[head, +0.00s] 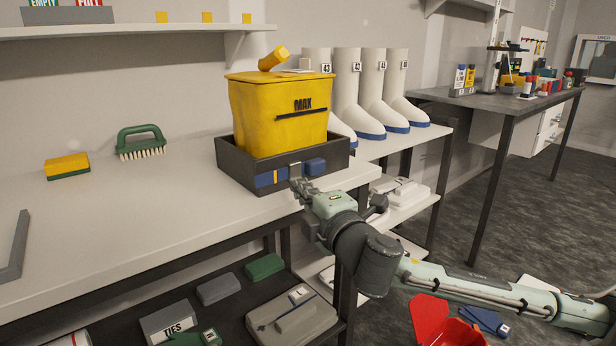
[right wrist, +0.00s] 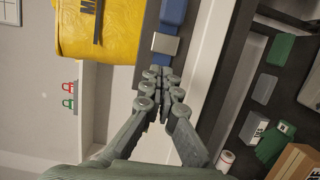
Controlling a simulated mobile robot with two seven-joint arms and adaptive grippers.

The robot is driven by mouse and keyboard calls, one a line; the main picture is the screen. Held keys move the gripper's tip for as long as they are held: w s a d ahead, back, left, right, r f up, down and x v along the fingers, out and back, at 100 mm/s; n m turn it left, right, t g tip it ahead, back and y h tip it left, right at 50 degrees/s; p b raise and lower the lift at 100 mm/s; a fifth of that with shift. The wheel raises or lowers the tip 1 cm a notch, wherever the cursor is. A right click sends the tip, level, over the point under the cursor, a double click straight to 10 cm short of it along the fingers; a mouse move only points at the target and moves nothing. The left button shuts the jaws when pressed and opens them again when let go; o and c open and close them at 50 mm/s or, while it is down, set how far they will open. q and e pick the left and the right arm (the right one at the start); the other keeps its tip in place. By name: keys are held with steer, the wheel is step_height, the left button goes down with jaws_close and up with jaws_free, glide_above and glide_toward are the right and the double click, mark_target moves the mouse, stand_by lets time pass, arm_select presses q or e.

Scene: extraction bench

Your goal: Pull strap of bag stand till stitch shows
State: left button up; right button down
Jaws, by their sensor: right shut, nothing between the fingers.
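The yellow bag (head: 278,128), marked MAX, sits in a dark grey stand (head: 228,168) at the bench edge. The right wrist view shows the block (right wrist: 173,12), a silver buckle (right wrist: 165,44) and a short blue strap piece just before my fingers. My right gripper (head: 297,186) is shut and empty, with its tips (right wrist: 161,73) close to the strap by the buckle; I cannot tell whether they touch. My left gripper is out of view.
A green brush (head: 141,142) and a yellow sponge (head: 67,166) lie on the bench to the left. White boots (head: 372,90) stand right of the bag. A lower shelf holds a TIES box (head: 170,325). The bench front left of the stand is clear.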

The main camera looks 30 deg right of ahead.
mark_target(309, 175)
steer(key=w, duration=0.4)
steer(key=shift+w+d+r+p, duration=0.1)
steer(key=shift+d+p, duration=0.2)
steer(key=shift+d, duration=0.05)
steer(key=d, duration=0.3)
steer(key=shift+d, duration=0.4)
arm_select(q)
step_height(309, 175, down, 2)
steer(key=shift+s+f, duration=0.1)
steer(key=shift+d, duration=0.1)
arm_select(e)
steer(key=shift+d, duration=0.15)
